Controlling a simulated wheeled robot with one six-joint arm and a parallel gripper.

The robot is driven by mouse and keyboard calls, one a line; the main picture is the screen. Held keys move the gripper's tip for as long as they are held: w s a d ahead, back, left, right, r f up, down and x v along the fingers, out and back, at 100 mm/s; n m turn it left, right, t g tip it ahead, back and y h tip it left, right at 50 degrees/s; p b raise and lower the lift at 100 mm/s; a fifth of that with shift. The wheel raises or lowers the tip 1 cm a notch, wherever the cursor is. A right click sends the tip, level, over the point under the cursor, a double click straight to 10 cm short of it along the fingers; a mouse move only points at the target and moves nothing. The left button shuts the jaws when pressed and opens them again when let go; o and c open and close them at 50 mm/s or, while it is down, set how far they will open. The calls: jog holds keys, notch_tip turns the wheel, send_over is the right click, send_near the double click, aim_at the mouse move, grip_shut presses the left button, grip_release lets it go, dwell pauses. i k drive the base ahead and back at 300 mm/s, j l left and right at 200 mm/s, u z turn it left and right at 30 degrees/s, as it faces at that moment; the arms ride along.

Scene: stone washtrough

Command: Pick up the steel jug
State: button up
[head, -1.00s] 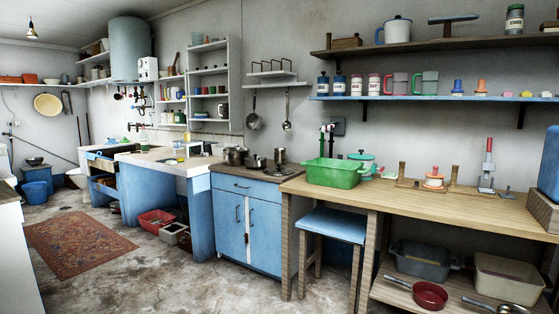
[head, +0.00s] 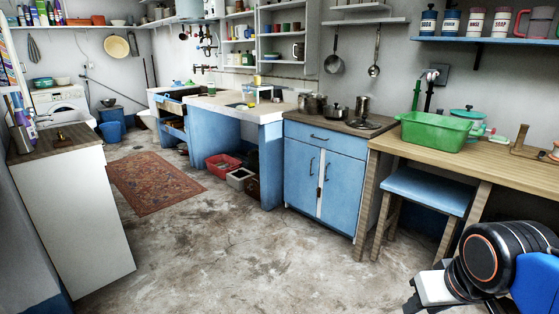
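I cannot say for certain which thing is the steel jug. A small grey metal vessel (head: 20,139) stands on the dark-topped white counter at the left. A metallic vessel with a handle (head: 298,50) stands on the white wall shelf. I make out no gripper fingertips.
The white counter (head: 85,225) stands at the left. A rug (head: 152,181) lies on the concrete floor, which is clear in the middle. The blue cabinet (head: 325,178), a blue stool (head: 426,192) and a wooden table holding a green basin (head: 434,132) line the right side.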

aim_at(362, 102)
jog(key=i+j+u, duration=0.25)
jog(key=i, duration=0.65)
jog(key=i+u, duration=0.3)
jog(key=i, duration=0.6)
